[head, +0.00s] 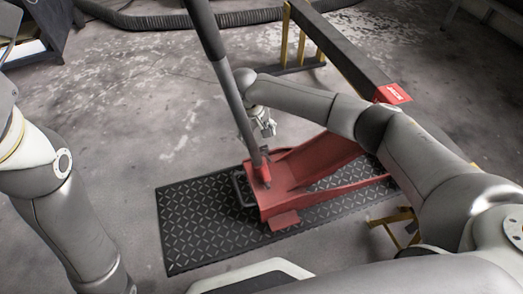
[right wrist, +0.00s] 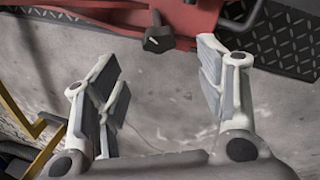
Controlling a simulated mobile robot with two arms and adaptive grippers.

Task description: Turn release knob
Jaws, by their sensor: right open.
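A red floor jack (head: 300,170) sits on the floor mat with its long grey handle (head: 233,95) tilted up. In the right wrist view, a small dark knob (right wrist: 158,40) sticks out from the red jack body (right wrist: 190,18); I take it for the release knob. It is not clear in the head view. My right gripper (head: 265,125) is beside the jack handle, above the floor at the jack's far side. In the right wrist view the right gripper (right wrist: 160,78) is open and empty, with the knob ahead of and between its fingers, apart from them. My left gripper is out of view.
A black diamond-plate mat (head: 190,235) lies under the jack. A dark beam on yellow legs (head: 345,50) stands behind it, with a red block (head: 392,94) at its end. A black hose (head: 235,18) crosses the back. Bare concrete lies left of the mat.

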